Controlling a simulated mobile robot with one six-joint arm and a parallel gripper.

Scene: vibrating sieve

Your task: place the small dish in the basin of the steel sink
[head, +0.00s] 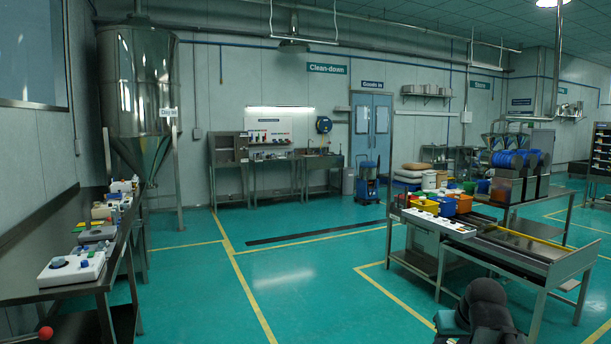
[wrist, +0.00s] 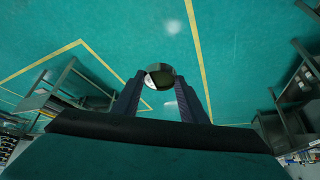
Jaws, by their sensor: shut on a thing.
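My gripper (wrist: 160,88) is shut on the small dish in the wrist view. The small dish (wrist: 160,73) is round, dark greenish inside with a shiny rim, and sits between the two fingertips above the green floor. In the head view my dark arm shows at the bottom right, but the fingers and dish cannot be made out there. The steel sink (head: 320,158) appears to be the steel unit at the far wall, under the Clean-down sign. It is small in view, and the inside of its basin is hidden. My gripper is far from it.
A bench (head: 72,285) with several instruments runs along the left, below a steel hopper (head: 140,90). A steel workstation (head: 505,245) with coloured bins stands at the right. A blue cart (head: 368,182) stands near the far wall. The green floor (head: 290,255) between is clear.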

